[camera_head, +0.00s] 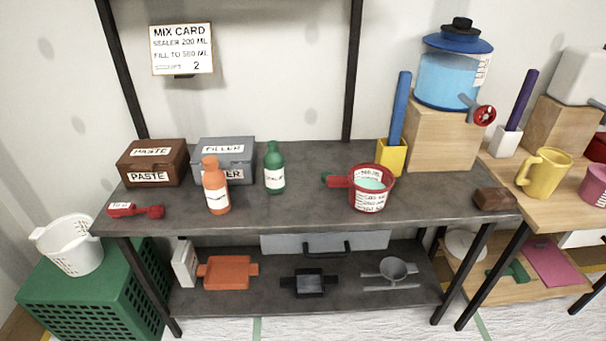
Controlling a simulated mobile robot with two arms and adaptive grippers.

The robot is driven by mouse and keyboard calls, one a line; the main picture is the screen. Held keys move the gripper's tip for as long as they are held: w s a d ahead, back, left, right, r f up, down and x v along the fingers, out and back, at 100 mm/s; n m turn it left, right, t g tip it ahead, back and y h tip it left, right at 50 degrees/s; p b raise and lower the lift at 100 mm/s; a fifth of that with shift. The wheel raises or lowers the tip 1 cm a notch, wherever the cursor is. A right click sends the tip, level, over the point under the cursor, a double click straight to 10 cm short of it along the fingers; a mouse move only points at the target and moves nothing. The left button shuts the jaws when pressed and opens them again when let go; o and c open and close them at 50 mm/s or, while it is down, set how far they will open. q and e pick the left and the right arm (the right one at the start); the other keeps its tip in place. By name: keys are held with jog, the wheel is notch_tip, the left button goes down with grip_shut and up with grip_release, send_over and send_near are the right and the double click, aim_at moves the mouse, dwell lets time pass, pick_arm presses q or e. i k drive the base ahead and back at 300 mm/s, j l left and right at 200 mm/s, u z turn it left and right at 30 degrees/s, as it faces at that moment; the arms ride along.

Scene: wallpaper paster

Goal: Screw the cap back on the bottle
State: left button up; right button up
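Two bottles stand upright on the dark tabletop (300,215). One is an orange bottle (216,199) with a white label, in front of the grey box. The other is a green bottle (274,181) with a white label, to its right and a little farther back. Each narrows to a neck with a top of its own colour. I cannot tell at this size whether either top is a separate cap. I see no loose cap that I can make out. Neither of my grippers is in view.
A brown PASTE box (152,178), a grey FILLER box (240,156), a red scoop (136,211) and a red measuring cup (369,200) with pale liquid share the table. A blue-lidded dispenser (449,75) stands on a wooden block (441,140). The front middle of the tabletop is clear.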

aim_at(274, 160)
jog(key=j+z, duration=0.3)
jog(key=j, duration=0.15)
jog(key=j+z, duration=0.3)
jog(key=j, duration=0.2)
jog(key=k+j+z, duration=0.25)
jog(key=j, duration=0.2)
jog(key=i, duration=0.1)
